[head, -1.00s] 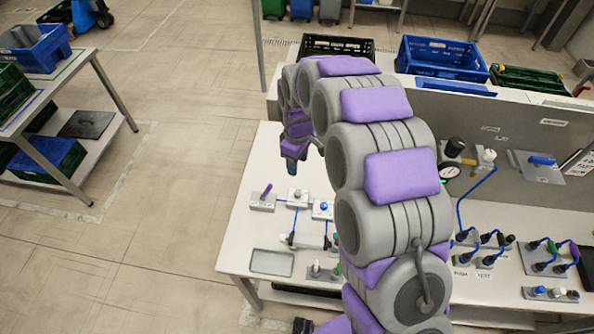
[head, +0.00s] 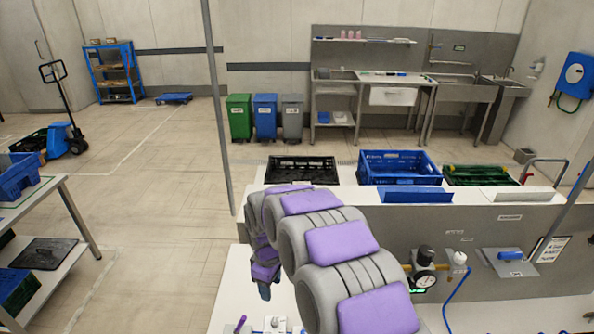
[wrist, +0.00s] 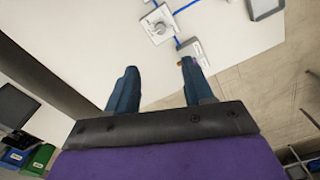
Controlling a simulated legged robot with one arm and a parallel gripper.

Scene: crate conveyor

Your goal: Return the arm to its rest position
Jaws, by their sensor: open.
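My grey and purple arm arches over the white workbench (head: 236,290) in the head view, its far end bent downward. My gripper (head: 265,291) hangs at that end, small and partly hidden by my own arm links. In the wrist view my gripper (wrist: 155,85) shows two blue fingers standing apart with nothing between them. The fingers point over the white bench top (wrist: 110,35), apart from the fittings there.
Black (head: 302,167), blue (head: 400,180) and green (head: 480,175) crates stand along the back ledge behind the grey panel. A pressure gauge (head: 424,281) is mounted on the panel. A thin post (head: 217,110) rises left of the bench.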

